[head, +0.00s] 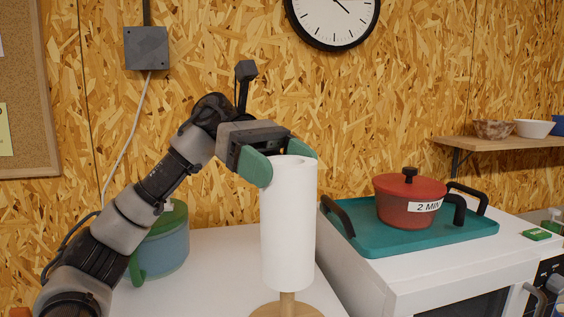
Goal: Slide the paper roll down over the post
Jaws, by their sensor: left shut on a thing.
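The white paper roll (287,225) stands upright in the middle of the head view. My left gripper (287,163) is shut on the roll's top end, with one green finger on each side. The wooden post (287,299) shows as a short stretch between the roll's lower end and its round wooden base (287,311). The rest of the post is hidden by the roll, and its top does not show. The roll's lower end is a little above the base and in line with the post. My right gripper is not in view.
A blue pot with a green lid (163,246) stands behind my left arm. To the right, a teal tray (372,243) with a red lidded pot (406,203) sits on a white appliance (420,266). The white top (215,262) left of the roll is clear.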

